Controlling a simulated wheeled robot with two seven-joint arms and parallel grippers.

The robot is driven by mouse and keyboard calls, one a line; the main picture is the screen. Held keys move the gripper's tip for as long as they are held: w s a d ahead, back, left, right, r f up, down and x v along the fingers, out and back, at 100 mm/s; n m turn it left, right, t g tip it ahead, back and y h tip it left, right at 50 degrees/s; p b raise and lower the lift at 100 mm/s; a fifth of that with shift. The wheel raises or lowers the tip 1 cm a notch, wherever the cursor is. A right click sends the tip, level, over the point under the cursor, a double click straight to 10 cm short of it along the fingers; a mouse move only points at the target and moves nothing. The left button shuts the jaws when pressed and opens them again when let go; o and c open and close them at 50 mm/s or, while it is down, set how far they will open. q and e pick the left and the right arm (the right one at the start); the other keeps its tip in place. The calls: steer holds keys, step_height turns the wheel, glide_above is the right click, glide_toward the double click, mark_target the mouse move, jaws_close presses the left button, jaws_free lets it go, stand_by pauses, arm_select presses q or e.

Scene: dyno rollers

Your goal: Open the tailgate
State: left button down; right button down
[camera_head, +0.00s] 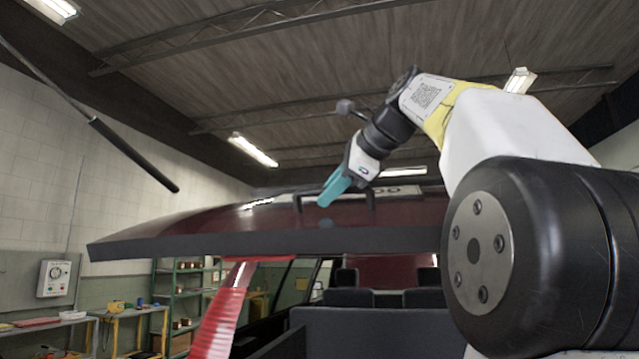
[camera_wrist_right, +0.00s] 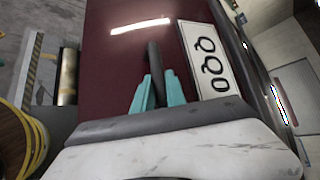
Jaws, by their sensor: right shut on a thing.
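The dark red tailgate (camera_head: 220,228) is raised and lies nearly level across the middle of the head view, with the open rear of the car below it. Its dark bar handle (camera_head: 371,201) stands on the outer face near a white number plate (camera_wrist_right: 210,60). My right gripper (camera_head: 329,199) reaches over the tailgate from the right and is shut on the handle. In the right wrist view its teal fingers (camera_wrist_right: 156,92) sit on both sides of the handle bar (camera_wrist_right: 154,62). My left gripper is not seen.
Dark seats (camera_head: 347,297) show inside the car. A black rod (camera_head: 135,155) hangs at the upper left. A green shelf (camera_head: 180,300), a workbench and a wall control box (camera_head: 54,278) stand at the left. A yellow-rimmed reel (camera_wrist_right: 30,140) shows in the wrist view.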

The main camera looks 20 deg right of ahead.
steer(key=shift+s+d, duration=0.15)
steer(key=c, duration=1.6)
jaws_free()
steer(key=shift+o, duration=1.2)
steer(key=shift+s+d, duration=0.1)
steer(key=shift+s, duration=0.15)
steer(key=shift+w, duration=0.1)
steer(key=shift+a, duration=0.2)
